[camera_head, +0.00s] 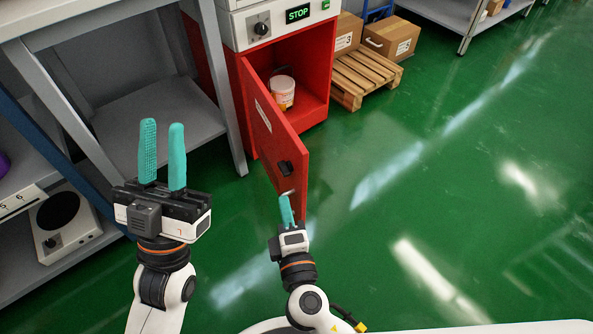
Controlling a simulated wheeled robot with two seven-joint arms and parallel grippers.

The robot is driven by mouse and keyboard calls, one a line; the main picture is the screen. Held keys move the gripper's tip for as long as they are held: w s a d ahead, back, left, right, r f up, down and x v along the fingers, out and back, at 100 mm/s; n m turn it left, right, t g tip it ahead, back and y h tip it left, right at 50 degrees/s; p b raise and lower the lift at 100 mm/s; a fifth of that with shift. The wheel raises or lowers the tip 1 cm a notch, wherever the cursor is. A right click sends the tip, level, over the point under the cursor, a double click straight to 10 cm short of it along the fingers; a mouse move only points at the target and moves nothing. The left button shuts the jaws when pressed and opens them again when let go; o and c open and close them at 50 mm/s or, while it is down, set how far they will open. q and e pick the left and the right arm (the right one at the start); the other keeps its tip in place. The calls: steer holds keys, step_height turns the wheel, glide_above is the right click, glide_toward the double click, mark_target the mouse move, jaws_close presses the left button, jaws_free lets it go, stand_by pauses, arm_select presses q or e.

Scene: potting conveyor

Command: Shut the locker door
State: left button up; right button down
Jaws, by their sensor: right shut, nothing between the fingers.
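The red locker (313,112) stands under a white control box at the top middle. Its red door (270,125) is hinged on the left and stands wide open, swung out toward me. A dark handle (286,168) is on the door near its free edge. My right gripper (287,208) is shut and empty, just below the door's lower free corner; whether it touches the door I cannot tell. My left gripper (162,152) is raised in front of the grey table, its two teal fingers apart with nothing between them.
A white tub (282,92) stands inside the locker. A wooden pallet (360,76) with cardboard boxes (391,37) is right of the locker. The green floor (430,180) at the right is clear.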

mark_target(295, 164)
steer(key=w+d, duration=0.2)
steer(key=w, duration=0.9)
steer(key=shift+w, duration=0.25)
steer(key=shift+d, duration=0.15)
